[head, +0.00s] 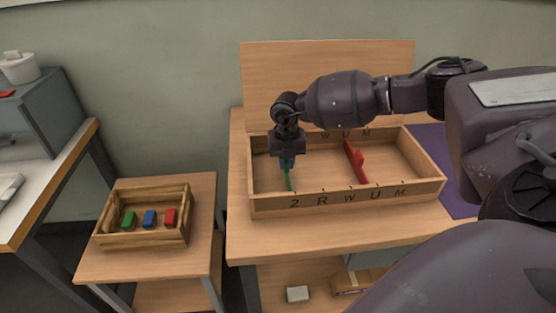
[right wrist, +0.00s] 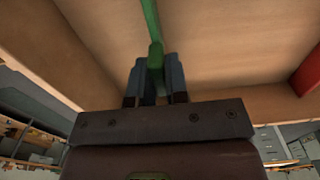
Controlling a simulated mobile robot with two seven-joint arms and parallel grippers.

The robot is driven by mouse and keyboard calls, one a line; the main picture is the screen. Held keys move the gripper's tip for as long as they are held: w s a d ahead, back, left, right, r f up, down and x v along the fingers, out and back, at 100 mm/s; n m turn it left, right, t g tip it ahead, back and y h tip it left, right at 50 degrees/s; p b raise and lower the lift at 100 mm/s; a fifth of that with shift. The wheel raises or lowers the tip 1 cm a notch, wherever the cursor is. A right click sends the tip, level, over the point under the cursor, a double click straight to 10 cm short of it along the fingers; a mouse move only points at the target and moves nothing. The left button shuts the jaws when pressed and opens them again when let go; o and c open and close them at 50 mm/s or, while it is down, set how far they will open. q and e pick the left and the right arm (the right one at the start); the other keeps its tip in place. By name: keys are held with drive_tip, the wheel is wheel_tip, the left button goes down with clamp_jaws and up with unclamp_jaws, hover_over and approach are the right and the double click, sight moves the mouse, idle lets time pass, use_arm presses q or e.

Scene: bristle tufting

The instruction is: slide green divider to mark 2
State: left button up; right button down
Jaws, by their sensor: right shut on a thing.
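The green divider (head: 288,181) stands upright across the left part of a shallow wooden tray (head: 410,190). Its front end is close to the mark 2 (head: 294,203) on the tray's front wall; I cannot tell whether it is exactly in line. My right gripper (head: 287,162) reaches down from above and is shut on the green divider. In the right wrist view the divider (right wrist: 155,55) sits between the two fingers (right wrist: 155,80). The gripper hides the divider's upper middle part in the head view. My left gripper is not in view.
A red divider (head: 356,161) stands in the tray to the right, with free floor between the two. Letters R, W, U, M follow along the front wall. A wooden box (head: 140,240) with green, blue and red blocks stands on a side table. A tall board (head: 330,70) rises behind.

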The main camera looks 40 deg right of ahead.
drive_tip(key=shift+s+d+r, duration=0.1)
drive_tip(key=shift+d, duration=0.15)
drive_tip(key=c, duration=1.1)
unclamp_jaws()
drive_tip(key=shift+a, duration=0.1)
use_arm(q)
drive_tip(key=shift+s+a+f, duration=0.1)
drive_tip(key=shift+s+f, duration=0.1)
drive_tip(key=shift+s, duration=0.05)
use_arm(e)
drive_tip(key=shift+r, duration=0.5)
wheel_tip(320, 180, up, 8)
drive_tip(key=shift+r+p, duration=0.1)
drive_tip(key=shift+p, duration=0.65)
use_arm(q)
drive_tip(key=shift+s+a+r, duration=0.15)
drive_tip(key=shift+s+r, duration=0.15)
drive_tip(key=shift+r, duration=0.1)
use_arm(e)
drive_tip(key=shift+r, duration=0.75)
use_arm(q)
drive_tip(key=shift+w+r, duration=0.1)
